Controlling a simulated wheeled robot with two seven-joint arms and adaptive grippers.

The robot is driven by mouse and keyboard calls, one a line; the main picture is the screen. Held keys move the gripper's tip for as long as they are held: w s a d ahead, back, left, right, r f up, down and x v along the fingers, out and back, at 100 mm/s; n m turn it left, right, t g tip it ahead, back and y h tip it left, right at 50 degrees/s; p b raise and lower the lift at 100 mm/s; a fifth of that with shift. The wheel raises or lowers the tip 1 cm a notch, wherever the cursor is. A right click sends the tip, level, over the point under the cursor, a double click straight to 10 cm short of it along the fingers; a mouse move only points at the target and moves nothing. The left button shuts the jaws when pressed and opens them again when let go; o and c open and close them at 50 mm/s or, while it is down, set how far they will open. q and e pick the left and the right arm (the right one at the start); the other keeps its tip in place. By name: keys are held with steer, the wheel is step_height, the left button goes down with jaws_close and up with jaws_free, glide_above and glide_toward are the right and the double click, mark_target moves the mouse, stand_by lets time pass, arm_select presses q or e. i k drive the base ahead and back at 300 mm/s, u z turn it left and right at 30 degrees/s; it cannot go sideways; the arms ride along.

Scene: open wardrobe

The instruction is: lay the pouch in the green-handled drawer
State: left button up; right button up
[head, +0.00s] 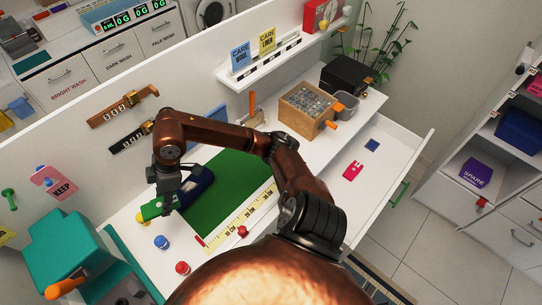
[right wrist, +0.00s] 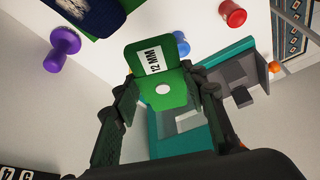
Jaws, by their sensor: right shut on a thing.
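The pouch (right wrist: 164,72) is green with a flap, a white "12 MM" label and a pale button. My right gripper (right wrist: 160,100) is shut on it in the right wrist view. In the head view the pouch (head: 152,208) hangs at the right gripper (head: 170,194), over the left part of the white worktop, left of the green mat (head: 232,185). The drawer with the green handle (head: 400,192) stands pulled open at the right. Its white floor (head: 385,160) holds a pink-red tag (head: 352,170) and a small blue square (head: 372,145). My left gripper is not in view.
A dark blue item (head: 200,184) lies at the mat's left end. Blue (head: 161,242) and red (head: 182,268) spools stand in front of it. A teal machine (head: 75,250) is at the left.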

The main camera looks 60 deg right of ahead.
mark_target(344, 202)
steer(key=k, duration=1.25)
steer(key=z, duration=1.3)
steer(key=i, duration=0.5)
